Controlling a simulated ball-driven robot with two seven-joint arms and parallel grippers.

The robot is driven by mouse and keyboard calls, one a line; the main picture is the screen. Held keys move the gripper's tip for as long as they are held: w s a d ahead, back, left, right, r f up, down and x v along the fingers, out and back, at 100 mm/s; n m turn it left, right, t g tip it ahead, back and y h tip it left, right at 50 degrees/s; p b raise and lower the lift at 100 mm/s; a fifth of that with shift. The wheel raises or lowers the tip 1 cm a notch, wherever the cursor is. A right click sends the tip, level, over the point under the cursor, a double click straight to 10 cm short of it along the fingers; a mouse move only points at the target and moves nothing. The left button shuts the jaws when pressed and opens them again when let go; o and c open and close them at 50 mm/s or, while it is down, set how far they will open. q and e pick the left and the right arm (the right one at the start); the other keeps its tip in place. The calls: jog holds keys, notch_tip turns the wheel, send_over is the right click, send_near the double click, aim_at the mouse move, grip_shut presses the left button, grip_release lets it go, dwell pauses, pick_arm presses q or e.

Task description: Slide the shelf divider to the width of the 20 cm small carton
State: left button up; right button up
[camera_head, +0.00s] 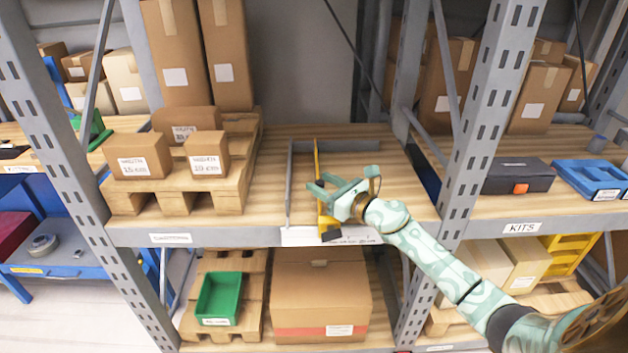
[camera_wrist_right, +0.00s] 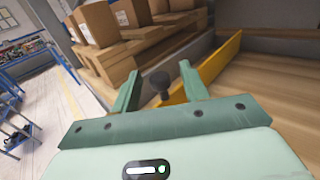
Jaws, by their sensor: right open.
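The yellow divider (camera_head: 318,165) stands upright on the middle shelf, a little right of a thin grey upright plate (camera_head: 289,185). My right gripper (camera_head: 318,196) is open at the divider's front end. In the right wrist view, a black knob (camera_wrist_right: 159,82) shows between the open fingers (camera_wrist_right: 160,76), with the yellow divider (camera_wrist_right: 218,68) just beyond; I cannot tell whether they touch. Three small cartons with width labels sit on a pallet at left: the widest (camera_head: 187,117) behind, one (camera_head: 138,143) front left and the smallest (camera_head: 207,144) front right. The rear label is hard to read. My left gripper is not in view.
A white strip (camera_head: 300,237) runs along the shelf's front edge below the divider. Bare shelf board (camera_head: 395,195) lies right of the divider, up to a grey rack post (camera_head: 487,110). Tall cartons (camera_head: 174,50) stand behind the small ones.

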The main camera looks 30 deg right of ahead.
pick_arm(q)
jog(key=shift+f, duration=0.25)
pick_arm(e)
jog(key=shift+x, duration=1.65)
jog(key=shift+a, duration=0.1)
